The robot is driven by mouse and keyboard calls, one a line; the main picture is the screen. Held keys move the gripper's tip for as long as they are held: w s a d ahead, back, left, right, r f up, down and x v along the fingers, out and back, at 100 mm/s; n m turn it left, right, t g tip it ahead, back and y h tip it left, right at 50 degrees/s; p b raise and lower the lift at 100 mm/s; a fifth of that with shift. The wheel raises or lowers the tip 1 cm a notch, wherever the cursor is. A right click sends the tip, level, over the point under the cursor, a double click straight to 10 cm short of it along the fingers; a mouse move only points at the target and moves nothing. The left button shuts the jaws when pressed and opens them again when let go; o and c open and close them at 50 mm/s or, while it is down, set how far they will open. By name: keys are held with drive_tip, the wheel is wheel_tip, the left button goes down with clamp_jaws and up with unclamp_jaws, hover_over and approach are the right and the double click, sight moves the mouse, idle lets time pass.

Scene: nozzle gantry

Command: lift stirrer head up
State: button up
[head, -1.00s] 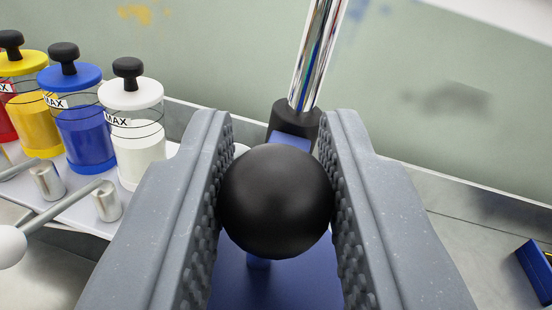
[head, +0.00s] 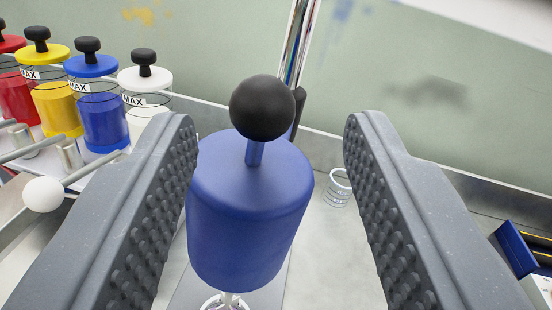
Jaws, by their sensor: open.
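The stirrer head (head: 250,205) is a blue cylinder with a black ball knob (head: 262,107) on a short blue stem on top. It stands in the middle of the view, in front of a shiny metal column (head: 297,45). Below it a pale stirring shaft (head: 228,299) shows at the bottom edge. My gripper (head: 270,140) is wide open, one ridged grey jaw on each side of the head. Neither jaw touches the knob, and nothing is held.
Red (head: 14,95), yellow (head: 56,105), blue (head: 102,118) and white (head: 146,82) lidded containers stand at left, with metal taps and a white ball handle (head: 43,194) before them. A blue-and-yellow object (head: 520,248) is at right.

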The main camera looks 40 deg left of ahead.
drive_tip(key=v, duration=0.8)
drive_tip(key=shift+d+b, duration=0.15)
drive_tip(key=shift+b, duration=0.15)
drive_tip(key=w+d+r+m+t+h+b, duration=0.1)
drive_tip(key=w+d+r+m+t+h, duration=0.15)
drive_tip(key=d+r+h, duration=0.6)
drive_tip(key=w+d+r+m+t+h+b, duration=0.2)
drive_tip(key=d+r+m+t+h, duration=0.1)
drive_tip(key=r, duration=1)
drive_tip(key=s+r+m+g+b, duration=0.1)
drive_tip(key=s+r+m, duration=0.1)
drive_tip(key=s+r, duration=0.4)
drive_tip(key=s+a+r+m+g+h+b, duration=0.1)
drive_tip(key=s+r+m+g, duration=0.1)
drive_tip(key=s+r, duration=0.4)
drive_tip(key=s+m, duration=0.1)
drive_tip(key=s, duration=0.4)
drive_tip(key=shift+a+m, duration=0.25)
drive_tip(key=shift+m, duration=0.1)
drive_tip(key=shift+r, duration=0.1)
